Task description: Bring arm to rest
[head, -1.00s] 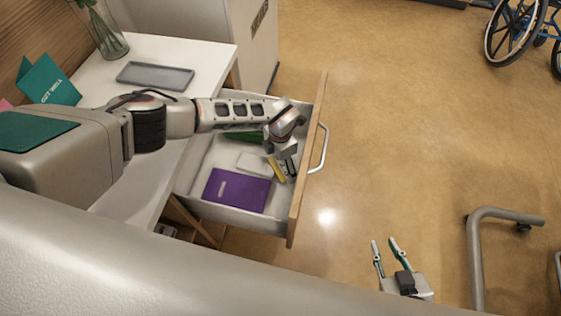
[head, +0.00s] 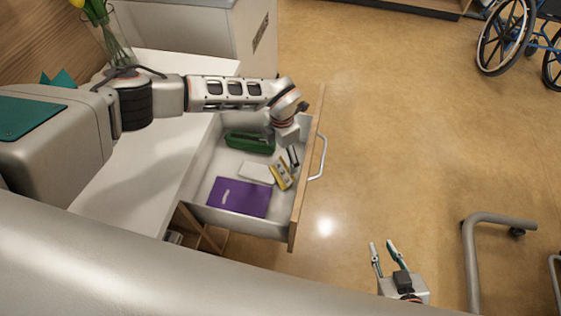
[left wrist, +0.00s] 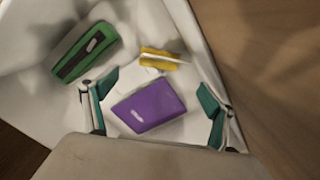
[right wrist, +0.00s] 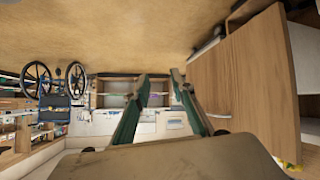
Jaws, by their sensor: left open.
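My left gripper (head: 291,156) is open and empty above the far right part of the open drawer (head: 230,220). In the left wrist view its spread fingers (left wrist: 155,84) point down at the drawer's contents, with nothing between them. The drawer holds a purple book (head: 238,197), a white item (head: 256,172), a yellow item (head: 281,176) and a green case (head: 249,143). My right gripper (head: 382,245) is open and empty over the floor, right of the drawer. The right wrist view shows its two fingers (right wrist: 160,77) apart.
The white bedside table (head: 120,200) is behind and left of the drawer, with a vase of flowers (head: 110,40) at its back. The drawer handle (head: 321,158) sticks out to the right. A metal frame leg (head: 470,260) and a wheelchair (head: 505,40) stand right. Floor between is clear.

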